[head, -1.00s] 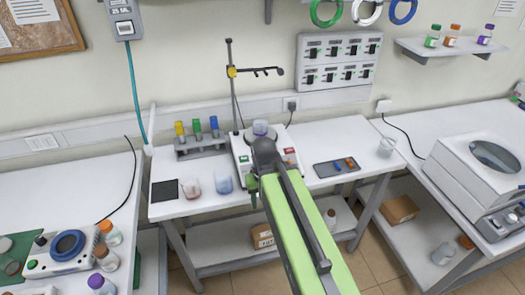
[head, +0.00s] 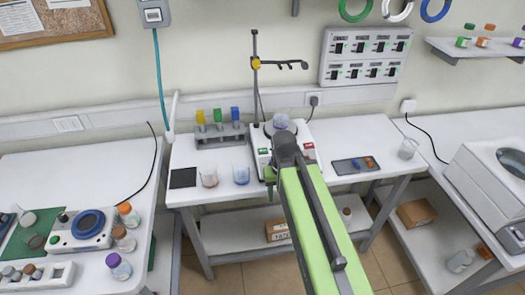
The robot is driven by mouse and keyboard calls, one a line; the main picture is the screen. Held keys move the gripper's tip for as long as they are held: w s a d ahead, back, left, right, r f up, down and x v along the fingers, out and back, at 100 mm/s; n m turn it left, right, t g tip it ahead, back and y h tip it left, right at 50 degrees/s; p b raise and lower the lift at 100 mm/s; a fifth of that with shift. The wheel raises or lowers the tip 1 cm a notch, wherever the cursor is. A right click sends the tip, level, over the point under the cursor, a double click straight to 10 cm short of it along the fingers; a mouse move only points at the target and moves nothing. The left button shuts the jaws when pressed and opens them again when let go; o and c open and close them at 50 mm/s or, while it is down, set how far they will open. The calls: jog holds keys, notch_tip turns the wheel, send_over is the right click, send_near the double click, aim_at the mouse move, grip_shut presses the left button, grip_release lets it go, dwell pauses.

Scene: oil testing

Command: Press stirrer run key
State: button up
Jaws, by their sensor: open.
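The stirrer (head: 256,139) is a white unit on the middle table. It has a green key (head: 264,151) at its front left and a red key (head: 308,146) at its front right. A clear vessel (head: 281,121) sits on top of it. My green and dark arm reaches up to the stirrer's front and covers the middle of its panel.
A stand (head: 256,80) with a clamp rises behind the stirrer. Left are a bottle rack (head: 208,140), two beakers (head: 209,175) and a black pad (head: 183,178). A blue-ringed device (head: 88,224) stands on the left table.

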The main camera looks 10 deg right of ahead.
grip_shut()
dwell(1.5)
